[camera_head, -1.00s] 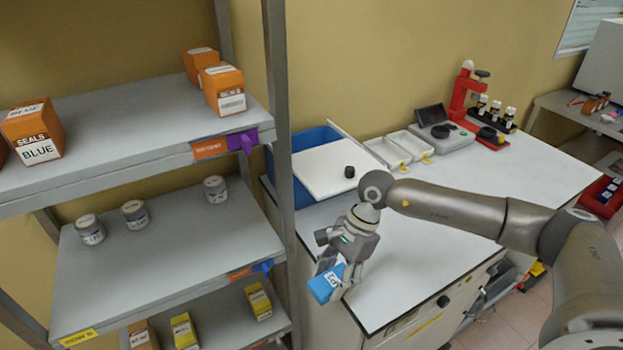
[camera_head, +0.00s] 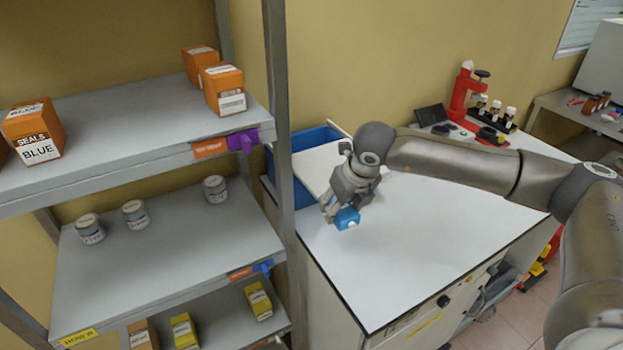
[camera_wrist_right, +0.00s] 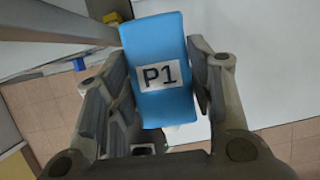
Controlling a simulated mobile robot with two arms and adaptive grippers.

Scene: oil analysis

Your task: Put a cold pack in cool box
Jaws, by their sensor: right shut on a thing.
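My right gripper (camera_head: 337,212) is shut on a blue cold pack (camera_head: 347,218) and holds it over the white counter. In the right wrist view the cold pack (camera_wrist_right: 158,45) sits between both fingers, with a white label reading "P1". The blue cool box (camera_head: 308,190) stands at the counter's back left, behind the shelf post. Its white lid (camera_head: 318,165) is partly hidden by my right gripper and wrist. The gripper is in front and to the right of the box. My left gripper is not in view.
A grey shelf rack (camera_head: 282,130) stands left of the counter, its post close to the cool box. The white counter (camera_head: 430,240) is clear in front and to the right. A red instrument (camera_head: 463,95) and small bottles stand at the back.

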